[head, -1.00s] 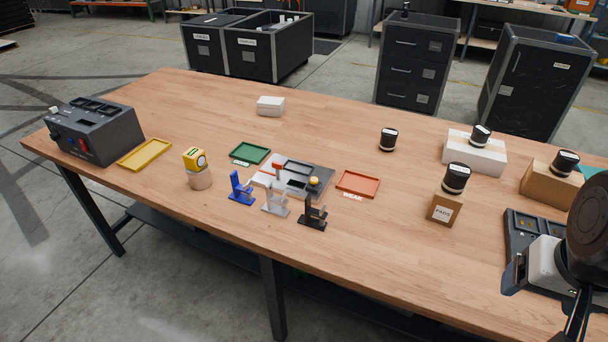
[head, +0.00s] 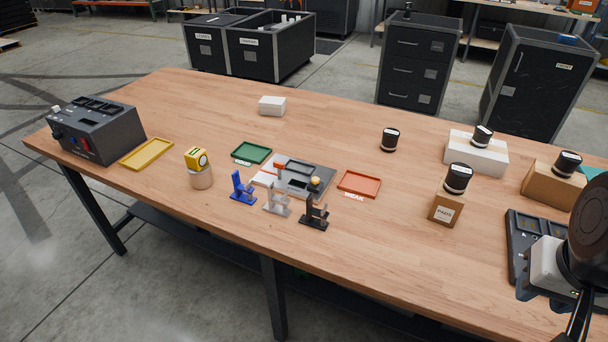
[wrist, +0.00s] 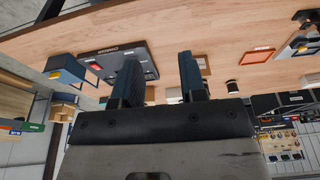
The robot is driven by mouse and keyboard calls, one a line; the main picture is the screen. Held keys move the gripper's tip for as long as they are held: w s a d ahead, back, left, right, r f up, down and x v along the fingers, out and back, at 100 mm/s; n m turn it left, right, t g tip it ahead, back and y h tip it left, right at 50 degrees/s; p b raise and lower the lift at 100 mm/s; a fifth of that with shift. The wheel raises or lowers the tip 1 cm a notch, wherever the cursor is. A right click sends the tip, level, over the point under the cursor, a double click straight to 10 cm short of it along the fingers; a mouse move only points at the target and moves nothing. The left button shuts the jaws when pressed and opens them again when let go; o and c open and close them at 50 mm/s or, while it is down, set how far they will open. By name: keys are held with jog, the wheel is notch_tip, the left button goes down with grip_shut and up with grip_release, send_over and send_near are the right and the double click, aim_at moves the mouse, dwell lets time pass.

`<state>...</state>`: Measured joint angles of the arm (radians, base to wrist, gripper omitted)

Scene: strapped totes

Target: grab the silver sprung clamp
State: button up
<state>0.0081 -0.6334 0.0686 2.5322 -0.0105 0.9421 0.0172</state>
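The silver sprung clamp (head: 276,201) stands on the wooden table near its front edge in the head view. It is between a blue clamp (head: 242,188) on its left and a black clamp (head: 314,213) on its right. My gripper (wrist: 159,65) shows two dark fingers spread apart with nothing between them in the wrist view. In the head view my gripper is at the lower right, far from the silver clamp and partly cut off by my arm. I cannot make out the silver clamp in the wrist view.
A grey plate (head: 318,171) with a black tray lies just behind the clamps. A green tray (head: 251,153) and an orange-red tray (head: 360,184) flank it. A yellow-topped round object (head: 199,169) stands left. A PADS box (head: 446,208) stands between clamps and arm.

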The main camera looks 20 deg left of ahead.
aim_at(269, 185)
jog(key=w+a+f+n+h, duration=0.3)
jog(key=w+a+n+h, duration=0.25)
jog(key=w+n, duration=0.65)
jog(key=w+a+f+n+t, duration=0.25)
jog(key=w+a+n, duration=0.25)
jog(key=a, duration=0.4)
jog(key=w+a+f+n+t, duration=0.2)
jog(key=w+a+n+t, duration=0.1)
jog(key=w+a+n, duration=0.4)
jog(key=s+a+f+n+t+y, duration=0.1)
jog(key=s+a+f+n+y, duration=0.1)
jog(key=a, duration=0.9)
jog(key=s+a+f+n+t+y, duration=0.1)
jog(key=s+a+f+n+t, duration=0.1)
jog(key=a+n, duration=0.4)
jog(key=s+a+f+n+t+y, duration=0.2)
jog(key=s+a+f+n, duration=0.2)
jog(key=a, duration=1.2)
jog(key=shift+s+a+f+t+y, duration=0.15)
jog(key=shift+s+a+t+y, duration=0.1)
jog(key=shift+s+a+y, duration=0.15)
jog(key=shift+w, duration=0.15)
